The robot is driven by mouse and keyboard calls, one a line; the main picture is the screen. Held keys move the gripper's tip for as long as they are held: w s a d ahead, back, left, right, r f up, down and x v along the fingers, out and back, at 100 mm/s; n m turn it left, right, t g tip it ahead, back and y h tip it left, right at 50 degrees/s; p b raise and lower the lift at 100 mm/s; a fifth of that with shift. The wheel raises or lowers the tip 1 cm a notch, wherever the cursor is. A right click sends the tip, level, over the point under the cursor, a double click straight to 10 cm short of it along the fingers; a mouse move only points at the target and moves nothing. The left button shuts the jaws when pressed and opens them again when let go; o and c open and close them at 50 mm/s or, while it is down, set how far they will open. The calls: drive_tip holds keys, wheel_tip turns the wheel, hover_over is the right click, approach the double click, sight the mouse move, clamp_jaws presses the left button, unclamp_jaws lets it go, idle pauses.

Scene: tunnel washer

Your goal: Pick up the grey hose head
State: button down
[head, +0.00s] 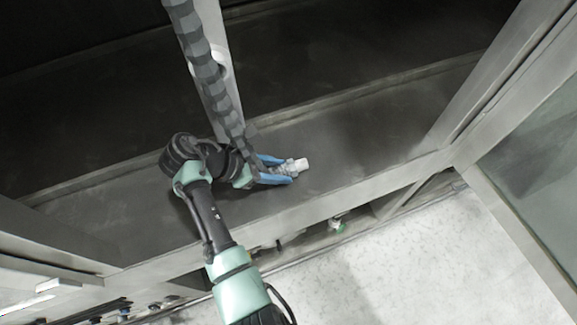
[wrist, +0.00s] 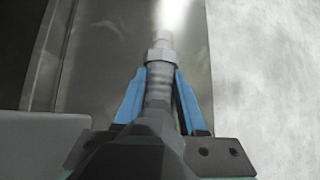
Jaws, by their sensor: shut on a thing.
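The grey hose head (head: 290,166) is a ribbed grey piece with a wider collar and a pale tip. It points right over the dark ledge in the head view. My gripper (head: 284,169) has blue fingers and is shut on the hose head. In the wrist view the hose head (wrist: 160,72) stands between the two blue fingers of my gripper (wrist: 160,90), with its collar and tip beyond the fingertips. I cannot tell whether the hose head touches the ledge.
The dark metal ledge (head: 370,135) runs across the head view, with a raised lip behind it. A pale post (head: 222,75) rises behind my arm. A metal frame (head: 490,85) stands at the right. Speckled pale floor (head: 400,260) lies in front.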

sight(278, 169)
wheel_tip(278, 169, up, 10)
drive_tip(key=shift+r, duration=0.1)
idle(0.5)
idle(0.4)
